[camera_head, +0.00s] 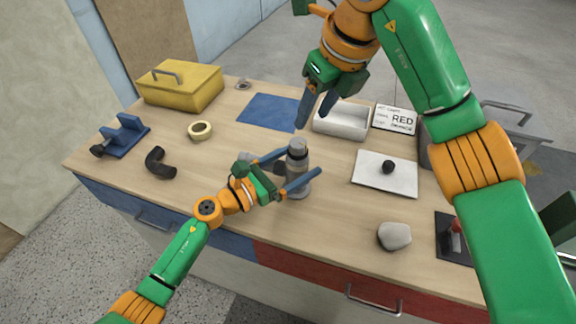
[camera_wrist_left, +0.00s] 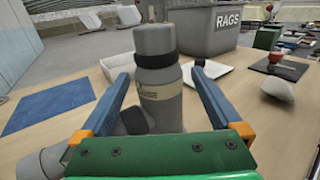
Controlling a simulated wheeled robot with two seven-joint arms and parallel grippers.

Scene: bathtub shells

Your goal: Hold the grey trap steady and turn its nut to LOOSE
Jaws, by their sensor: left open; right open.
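The grey trap (camera_head: 298,178) stands upright on the wooden bench in the head view, with its round nut (camera_head: 298,147) at the top. In the left wrist view the trap (camera_wrist_left: 161,92) stands between my finger pads, with a pale printed band around it. My left gripper (camera_head: 294,168) is open, one finger on each side of the trap's body; I cannot tell whether either touches it. My right gripper (camera_head: 317,110) is open and empty, pointing down above and behind the trap. The marking on the nut is not readable.
A white board with a black knob (camera_head: 385,186) and a grey stone (camera_head: 394,236) lie to the right. A black elbow pipe (camera_head: 159,163) and tape roll (camera_head: 200,131) lie left.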

